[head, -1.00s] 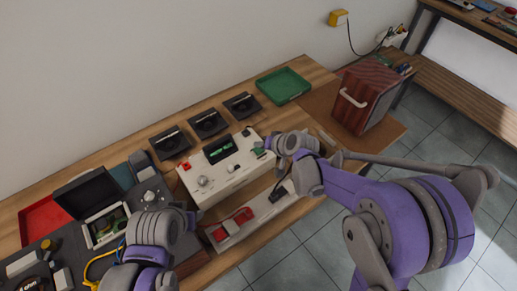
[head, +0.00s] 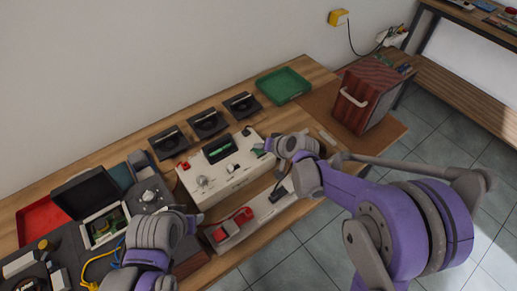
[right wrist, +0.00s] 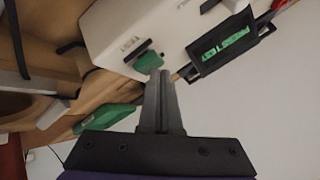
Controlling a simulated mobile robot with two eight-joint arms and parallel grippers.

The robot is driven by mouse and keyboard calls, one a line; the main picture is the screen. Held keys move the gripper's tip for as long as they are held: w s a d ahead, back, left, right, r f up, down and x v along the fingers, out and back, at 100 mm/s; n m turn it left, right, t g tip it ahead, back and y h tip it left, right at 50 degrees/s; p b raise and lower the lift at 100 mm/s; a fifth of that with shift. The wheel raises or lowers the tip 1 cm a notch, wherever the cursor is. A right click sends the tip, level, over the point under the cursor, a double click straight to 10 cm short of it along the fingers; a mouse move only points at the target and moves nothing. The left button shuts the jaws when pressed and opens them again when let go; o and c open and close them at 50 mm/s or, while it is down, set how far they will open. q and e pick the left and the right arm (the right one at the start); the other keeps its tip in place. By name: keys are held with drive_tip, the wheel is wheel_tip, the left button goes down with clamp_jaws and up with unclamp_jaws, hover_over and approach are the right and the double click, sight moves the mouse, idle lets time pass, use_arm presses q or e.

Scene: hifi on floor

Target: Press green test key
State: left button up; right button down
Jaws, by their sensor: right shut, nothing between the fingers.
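The white tester box (head: 232,181) stands on the wooden bench, with a tilted dark display (head: 219,149) on top. In the right wrist view the display (right wrist: 228,44) carries green lettering. A green key (right wrist: 149,62) sits on the box's top near one edge. My right gripper (right wrist: 157,74) is shut and empty. Its tips overlap the key's lower edge in that view; I cannot tell whether they touch it. In the head view the right gripper (head: 268,150) is at the box's right end. My left gripper (head: 190,219) is low at the left, its fingers unclear.
A red-handled part (head: 232,224) lies on a pale strip in front of the box. Several black units (head: 206,123) stand behind it. A green tray (head: 283,85) and a wood-sided cabinet (head: 366,98) are to the right. An open case (head: 96,205) is left.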

sight(261, 152)
use_arm(q)
drive_tip(key=shift+s+f, duration=0.15)
drive_tip(key=shift+f, duration=0.25)
use_arm(e)
drive_tip(key=shift+f, duration=0.4)
use_arm(q)
drive_tip(key=shift+r, duration=0.1)
use_arm(e)
drive_tip(key=shift+r, duration=0.15)
use_arm(q)
drive_tip(key=shift+w+r, duration=0.25)
drive_tip(key=shift+r, duration=0.25)
use_arm(e)
drive_tip(key=shift+r, duration=0.8)
drive_tip(key=shift+r+p, duration=0.45)
drive_tip(key=shift+r, duration=0.05)
drive_tip(key=shift+r+p, duration=0.9)
drive_tip(key=shift+r, duration=1.2)
use_arm(q)
drive_tip(key=r, duration=0.1)
drive_tip(key=w+r, duration=0.1)
drive_tip(key=r, duration=0.1)
drive_tip(key=shift+w+r, duration=0.15)
drive_tip(key=shift+w, duration=0.15)
drive_tip(key=shift+s, duration=0.1)
